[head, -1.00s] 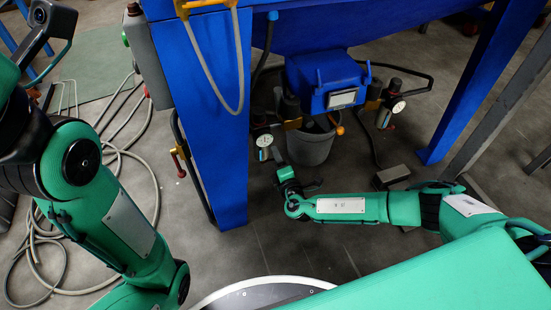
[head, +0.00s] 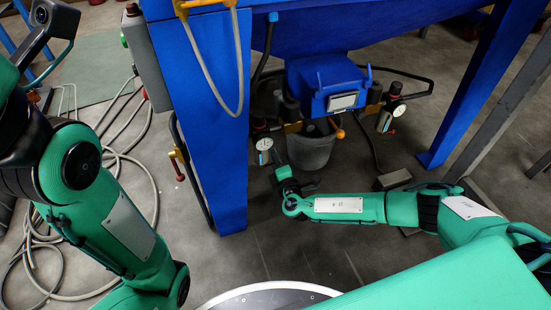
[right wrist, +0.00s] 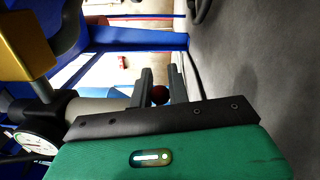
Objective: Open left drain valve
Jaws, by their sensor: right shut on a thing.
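The left filter unit with its white gauge (head: 264,144) hangs under the blue hopper, beside the blue leg. My right gripper (head: 274,157) is just below and beside this gauge, and its fingers are small and partly hidden there. In the right wrist view my right gripper (right wrist: 162,84) has its two dark fingers close around a dark red knob (right wrist: 160,95), the drain valve. The gauge also shows at the left edge of the right wrist view (right wrist: 36,140). My left arm is at the left, but its fingers are out of view.
A grey bucket (head: 312,150) stands right behind my right gripper. The blue leg (head: 215,120) is close on its left. A second filter unit with a gauge (head: 391,108) hangs at the right. Hoses (head: 140,165) lie on the floor at the left.

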